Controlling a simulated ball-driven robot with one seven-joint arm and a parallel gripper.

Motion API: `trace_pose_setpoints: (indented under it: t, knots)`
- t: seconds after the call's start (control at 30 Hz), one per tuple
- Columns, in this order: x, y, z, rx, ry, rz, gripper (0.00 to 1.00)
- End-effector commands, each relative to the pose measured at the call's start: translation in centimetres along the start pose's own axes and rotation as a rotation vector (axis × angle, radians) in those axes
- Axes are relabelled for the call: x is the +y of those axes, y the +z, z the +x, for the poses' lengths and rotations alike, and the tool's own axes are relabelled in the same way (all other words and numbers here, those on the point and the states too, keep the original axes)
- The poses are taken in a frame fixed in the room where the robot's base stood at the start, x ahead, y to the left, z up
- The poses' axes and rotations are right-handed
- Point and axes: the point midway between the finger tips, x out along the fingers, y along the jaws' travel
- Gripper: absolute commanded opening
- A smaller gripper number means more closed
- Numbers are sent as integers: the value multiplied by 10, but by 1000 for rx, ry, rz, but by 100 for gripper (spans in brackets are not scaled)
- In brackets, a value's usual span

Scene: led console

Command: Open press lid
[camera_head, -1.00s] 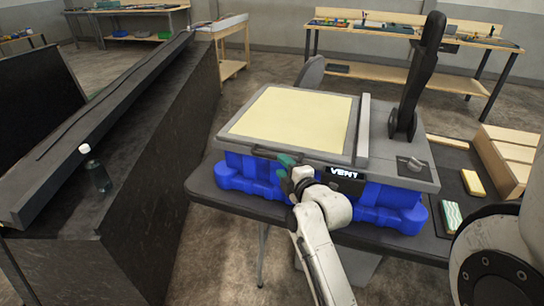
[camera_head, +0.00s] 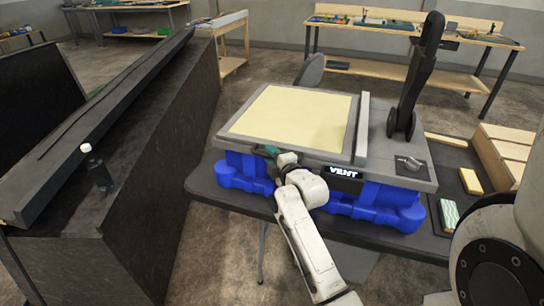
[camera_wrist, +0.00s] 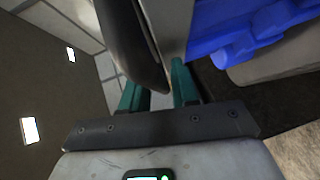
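The press (camera_head: 372,180) has a grey top with a wide flat lid (camera_head: 240,138) bearing a cream panel (camera_head: 295,115). The lid lies flat and closed on the blue base. My gripper (camera_head: 268,152) is at the lid's front edge, left of the VENT label. In the wrist view, the green fingers (camera_wrist: 157,92) stand apart with a gap between them. A dark rounded handle bar (camera_wrist: 130,45) reaches down to the fingers, beside the grey lid edge (camera_wrist: 168,25). I cannot tell whether the fingers touch it. My wrist hides part of the front edge in the head view.
A tall black lever arm (camera_head: 420,80) rises at the press's right rear. A dark counter (camera_head: 150,150) with a bottle (camera_head: 98,172) stands at left. A wooden box (camera_head: 505,155) and sponges (camera_head: 449,215) lie at right. Open floor lies between counter and press.

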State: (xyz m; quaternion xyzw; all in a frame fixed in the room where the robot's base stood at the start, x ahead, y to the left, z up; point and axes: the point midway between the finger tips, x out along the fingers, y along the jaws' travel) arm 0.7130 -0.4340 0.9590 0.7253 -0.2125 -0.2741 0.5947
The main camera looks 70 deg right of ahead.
Motion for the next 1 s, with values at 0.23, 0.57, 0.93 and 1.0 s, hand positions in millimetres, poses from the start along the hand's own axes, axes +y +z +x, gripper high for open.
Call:
trace_pose_setpoints:
  t: [0.23,0.57,0.93,1.0]
  knots:
    - [0,0,0,0,0,0,5]
    - [0,0,0,0,-1,0,0]
    - [20,2,1,-1,2,0,0]
    - [33,4,2,0,4,-1,0]
